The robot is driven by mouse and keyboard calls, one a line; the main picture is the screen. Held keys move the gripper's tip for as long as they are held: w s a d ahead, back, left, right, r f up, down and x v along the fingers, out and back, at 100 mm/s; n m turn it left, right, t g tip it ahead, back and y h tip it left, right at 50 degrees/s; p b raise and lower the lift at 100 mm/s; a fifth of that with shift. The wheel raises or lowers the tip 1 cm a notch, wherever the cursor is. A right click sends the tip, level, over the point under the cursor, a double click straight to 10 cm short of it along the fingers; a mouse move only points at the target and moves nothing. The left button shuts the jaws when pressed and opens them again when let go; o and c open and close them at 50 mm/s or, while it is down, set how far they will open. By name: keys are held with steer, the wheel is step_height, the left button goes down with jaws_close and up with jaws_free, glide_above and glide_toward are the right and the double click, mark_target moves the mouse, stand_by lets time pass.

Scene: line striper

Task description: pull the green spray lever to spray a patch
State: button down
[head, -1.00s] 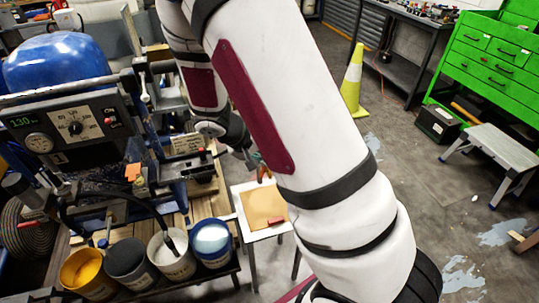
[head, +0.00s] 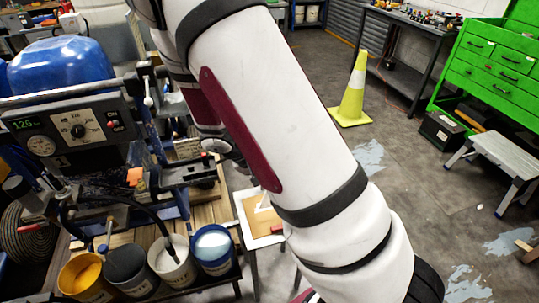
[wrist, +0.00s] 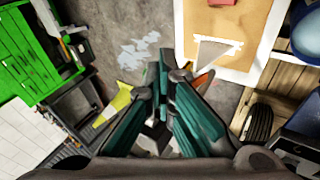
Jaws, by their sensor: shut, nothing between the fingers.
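My gripper (wrist: 172,78) shows in the wrist view with its dark teal fingers drawn together and nothing seen between them; my arm hides it in the head view. A small orange part (wrist: 204,82) shows just right of the fingertips, mostly hidden. I cannot pick out the green spray lever. A brown board with a white border (head: 250,212) stands right of the machine, and it also shows in the wrist view (wrist: 215,20). A white mark (wrist: 222,44) lies on it, with a pale wedge between mark and fingertips. The mark also shows in the head view (head: 262,203).
The line striper (head: 70,135), with its blue tank (head: 62,62), stands at left. Paint buckets (head: 168,262) stand in front of it. A yellow cone (head: 352,95), a step stool (head: 497,150) and a green tool cabinet (head: 490,60) are at right. Floor between is open.

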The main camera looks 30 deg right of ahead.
steer(key=shift+r, duration=0.15)
steer(key=shift+r+p, duration=0.5)
steer(key=shift+r, duration=0.2)
steer(key=v, duration=1.2)
steer(key=s+a+r+n+t+y, duration=0.2)
steer(key=s+r+y, duration=0.1)
steer(key=s+r, duration=0.5)
steer(key=s+a+r+n+t+y, duration=0.1)
steer(key=s+a+r+t+y, duration=0.2)
steer(key=s+r, duration=0.5)
steer(key=s+y, duration=0.1)
steer(key=s, duration=0.2)
steer(key=shift+s+a+r+n, duration=0.15)
steer(key=shift+s+r+n, duration=0.05)
steer(key=shift+r+n, duration=0.2)
stand_by(1.0)
